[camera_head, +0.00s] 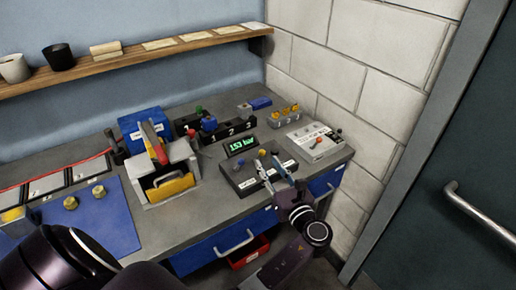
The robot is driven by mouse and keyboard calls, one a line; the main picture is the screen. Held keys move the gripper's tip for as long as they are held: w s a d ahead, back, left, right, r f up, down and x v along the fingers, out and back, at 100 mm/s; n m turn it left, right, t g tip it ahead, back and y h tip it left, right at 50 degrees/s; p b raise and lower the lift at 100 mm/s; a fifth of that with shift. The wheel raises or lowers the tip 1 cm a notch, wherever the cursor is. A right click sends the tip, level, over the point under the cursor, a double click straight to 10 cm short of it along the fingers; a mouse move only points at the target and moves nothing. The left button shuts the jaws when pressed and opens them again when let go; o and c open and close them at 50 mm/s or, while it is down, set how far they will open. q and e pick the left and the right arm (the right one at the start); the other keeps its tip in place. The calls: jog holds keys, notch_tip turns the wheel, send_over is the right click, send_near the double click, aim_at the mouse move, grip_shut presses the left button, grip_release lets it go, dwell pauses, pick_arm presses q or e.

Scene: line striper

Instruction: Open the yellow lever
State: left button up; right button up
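A dark control box (243,182) with a lit green display (241,146) stands on the bench, right of the middle. A small yellow-orange knob (262,153), which looks like the lever's top, shows at the box's back edge. A blue knob (238,163) is to its left. The fingers hide part of the box's top.
A grey panel (316,142) with an orange-red knob is at the right. Yellow knobs (285,112) stand behind. A blue mat (100,215) lies at left; a brick wall bounds the right.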

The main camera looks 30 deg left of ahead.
aim_at(261, 155)
pick_arm(q)
jog(key=x, duration=0.2)
jog(key=shift+w+a+r+p, duration=0.15)
jog(key=shift+a+r+p, duration=0.05)
jog(key=shift+r+p, duration=0.15)
jog(key=x, duration=0.2)
jog(key=shift+w+a+f, duration=0.25)
jog(key=shift+a+f, duration=0.05)
jog(key=shift+w+a+f, duration=0.1)
jog(key=shift+w+a, duration=0.05)
jog(key=shift+a, duration=0.3)
jog(key=c, duration=0.8)
jog(key=shift+w, duration=0.1)
grip_shut()
pick_arm(e)
jog(key=shift+s+d+r, duration=0.35)
jog(key=shift+d+r, duration=0.05)
jog(key=shift+d, duration=0.25)
jog(key=shift+s+d+r, duration=0.35)
jog(key=shift+d, duration=0.25)
pick_arm(q)
jog(key=shift+f, duration=0.15)
